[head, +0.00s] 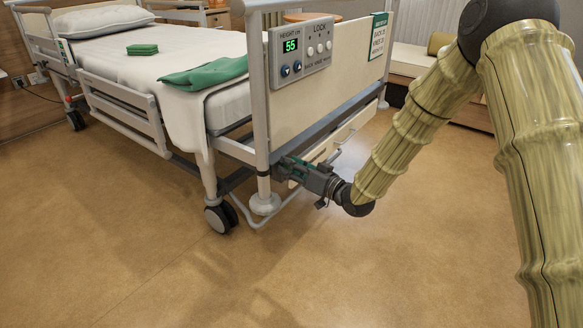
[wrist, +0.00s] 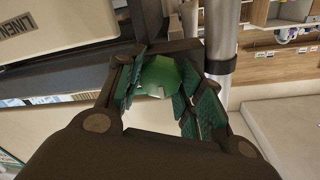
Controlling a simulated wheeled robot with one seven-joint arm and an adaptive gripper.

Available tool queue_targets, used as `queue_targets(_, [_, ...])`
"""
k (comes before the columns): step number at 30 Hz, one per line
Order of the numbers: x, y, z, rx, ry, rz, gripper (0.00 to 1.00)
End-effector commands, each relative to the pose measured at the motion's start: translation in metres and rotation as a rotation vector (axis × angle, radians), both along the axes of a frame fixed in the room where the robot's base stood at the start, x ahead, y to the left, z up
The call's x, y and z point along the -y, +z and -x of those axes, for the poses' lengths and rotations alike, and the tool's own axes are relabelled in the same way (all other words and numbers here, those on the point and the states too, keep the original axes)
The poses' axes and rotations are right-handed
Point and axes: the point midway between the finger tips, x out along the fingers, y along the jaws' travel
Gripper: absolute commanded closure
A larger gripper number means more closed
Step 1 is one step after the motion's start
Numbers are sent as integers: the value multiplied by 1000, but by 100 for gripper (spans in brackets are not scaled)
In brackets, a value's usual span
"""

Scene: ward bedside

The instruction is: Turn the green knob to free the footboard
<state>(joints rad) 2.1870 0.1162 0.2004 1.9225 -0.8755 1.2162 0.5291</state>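The green knob (wrist: 158,75) sits between the two fingers of my gripper (wrist: 160,85) in the wrist view. The finger pads, also green, lie along both sides of the knob and appear to press on it. In the head view my gripper (head: 290,168) reaches in low at the near corner post of the footboard (head: 345,70), and its fingers mostly hide the knob there. The footboard stands upright at the end of the bed.
A control panel (head: 300,50) reading 55 and a green sign (head: 378,36) are on the footboard. A castor (head: 220,216) and a round white foot (head: 264,203) stand below my gripper. Folded green cloths (head: 206,73) lie on the bed. The front floor is clear.

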Motion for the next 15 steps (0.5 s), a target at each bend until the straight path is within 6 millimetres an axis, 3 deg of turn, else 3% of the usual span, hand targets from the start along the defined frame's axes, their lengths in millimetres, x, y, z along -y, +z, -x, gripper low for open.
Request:
queue_targets(1, [0, 0, 0, 0, -1, 0, 78])
queue_targets(3, [0, 0, 0, 0, -1, 0, 88])
queue_targets(15, [1, 1, 0, 50, -2, 37, 88])
